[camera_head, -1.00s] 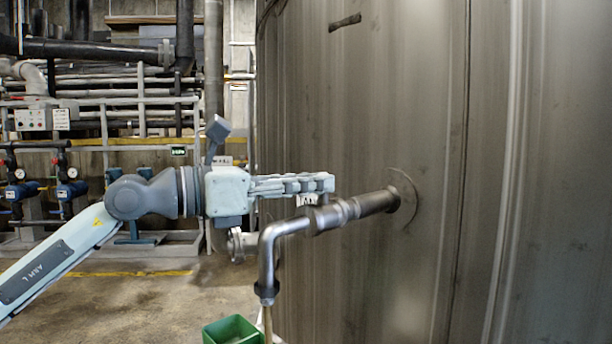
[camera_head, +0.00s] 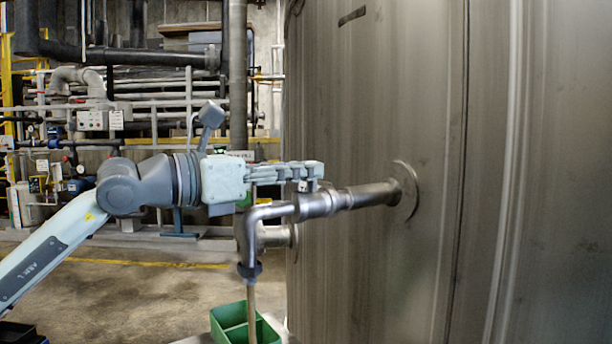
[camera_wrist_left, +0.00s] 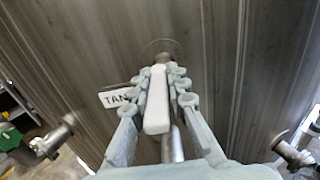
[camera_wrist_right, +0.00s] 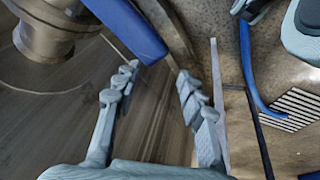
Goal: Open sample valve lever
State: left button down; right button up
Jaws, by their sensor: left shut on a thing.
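The sample valve is on a metal pipe (camera_head: 360,196) that comes out of the big tank wall, with a bent spout (camera_head: 249,240) pointing down. Its white lever (camera_wrist_left: 157,98) lies between the fingers of my left gripper (camera_wrist_left: 160,78), which is shut on it, in the left wrist view. In the head view the left gripper (camera_head: 318,172) is just above the valve body and hides most of the lever. A white tag (camera_wrist_left: 116,97) hangs beside the fingers. My right gripper (camera_wrist_right: 157,75) shows only in its own wrist view, open with nothing held.
A green divided bin (camera_head: 232,325) stands under the spout, and a thin brownish stream (camera_head: 251,300) runs down to it. The tank wall (camera_head: 450,260) fills the right side. A blue bar (camera_wrist_right: 125,25) passes close to my right fingertips. Open floor lies left.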

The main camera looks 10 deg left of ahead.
jog(key=shift+d+r, duration=0.3)
jog(key=shift+w, duration=0.1)
pick_arm(q)
jog(key=c, duration=1.5)
grip_release()
jog(key=v, duration=1.2)
jog(key=shift+s+d, duration=0.1)
